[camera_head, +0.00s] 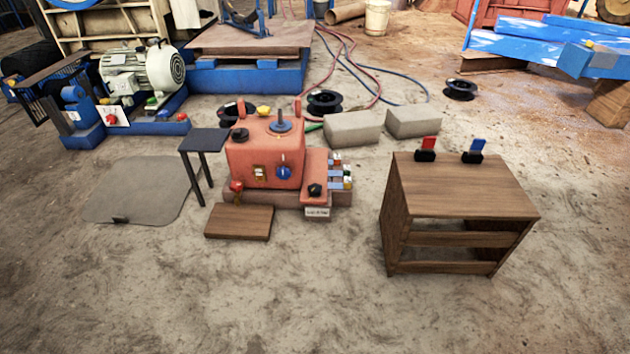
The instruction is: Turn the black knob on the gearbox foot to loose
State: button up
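The gearbox (262,158) is a red-orange block on a low base on the dirt floor, near the middle of the head view. Its lower foot (315,172) sticks out at the right side. A small black knob (315,190) sits on the front end of this foot. A small white label with dark writing (317,212) is just below the knob; the writing is too small to read surely. Which way the knob points cannot be told. My gripper is not in view.
A blue knob (284,172) is on the gearbox front, and coloured switches (341,172) line the foot's right. A wooden board (239,221) lies in front left, with a dark stand (204,140) beside it. A wooden cabinet (456,190) stands right. Front floor is clear.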

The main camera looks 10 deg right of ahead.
aim_at(314, 189)
jog(key=i+l+u, duration=0.15)
jog(key=i, duration=0.4)
jog(key=i+l+u, duration=0.15)
jog(key=i, duration=0.45)
jog(key=i+l+u, duration=0.15)
jog(key=i+l, duration=0.25)
jog(key=i, duration=0.15)
jog(key=i+l+u, duration=0.2)
jog(key=i+l, duration=0.2)
jog(key=i, duration=0.1)
